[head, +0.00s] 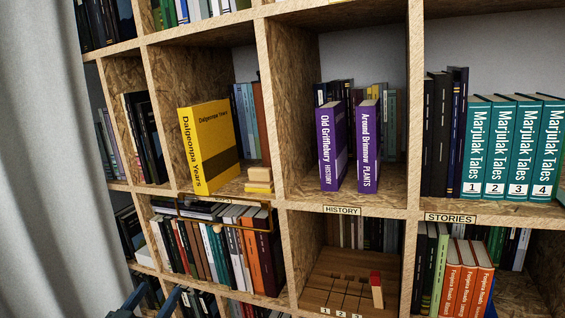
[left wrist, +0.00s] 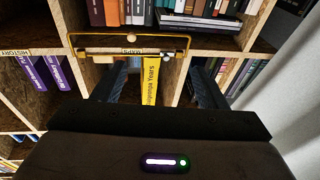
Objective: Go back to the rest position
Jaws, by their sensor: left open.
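My left gripper (head: 157,294) shows at the bottom left of the head view, low in front of the bookwall. In the left wrist view its two dark blue fingers (left wrist: 160,72) stand apart with nothing held between them. The yellow book Dalgeonpa Years (head: 207,145) stands upright in a shelf compartment, apart from the gripper. It also shows beyond the gap between the fingers in the left wrist view (left wrist: 151,82). My right gripper cannot be made out in either view.
A brass-coloured rail frame (head: 232,226) juts out below the yellow book's compartment. Purple books (head: 329,148) stand above the HISTORY label (head: 341,211). Teal Marjulak Tales books (head: 476,148) stand to the right. A grey curtain (head: 45,160) hangs at the left.

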